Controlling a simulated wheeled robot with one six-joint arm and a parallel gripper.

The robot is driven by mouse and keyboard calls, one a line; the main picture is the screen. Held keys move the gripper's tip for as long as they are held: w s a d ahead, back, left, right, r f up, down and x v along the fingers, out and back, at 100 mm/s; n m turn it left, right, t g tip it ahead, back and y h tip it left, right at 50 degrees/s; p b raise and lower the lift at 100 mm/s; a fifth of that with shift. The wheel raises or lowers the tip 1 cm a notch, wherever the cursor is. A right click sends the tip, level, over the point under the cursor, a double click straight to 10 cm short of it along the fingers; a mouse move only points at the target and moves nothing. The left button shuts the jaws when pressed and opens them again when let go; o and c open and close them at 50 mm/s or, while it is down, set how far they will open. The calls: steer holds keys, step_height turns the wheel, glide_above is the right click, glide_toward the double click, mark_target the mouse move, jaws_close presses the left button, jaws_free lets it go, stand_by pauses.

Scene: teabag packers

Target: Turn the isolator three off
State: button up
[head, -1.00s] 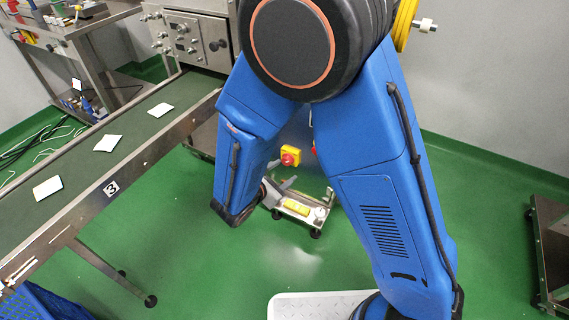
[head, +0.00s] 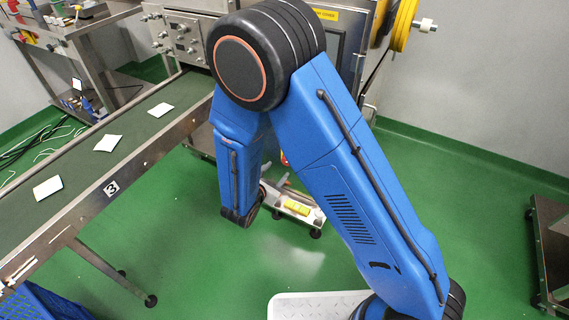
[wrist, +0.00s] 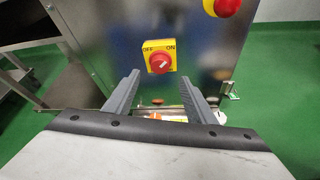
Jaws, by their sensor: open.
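The isolator (wrist: 159,62) is a yellow plate with a round red knob, on a grey metal cabinet face in the wrist view. Its plate reads OFF at the upper left and ON at the upper right. A pale mark on the knob slants up toward the right, the ON side. My gripper (wrist: 160,78) is open, its two grey fingers pointing toward the panel, one on each side below the isolator. Nothing is between the fingertips, and they look apart from the knob. In the head view my arm hides the gripper's tips and most of the panel.
A red button on a yellow box (wrist: 225,7) sits above right of the isolator. A conveyor marked 3 (head: 112,189) with white packets runs along the left.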

mark_target(286, 162)
steer(key=x, duration=0.9)
steer(key=c, duration=1)
steer(key=shift+c, duration=0.2)
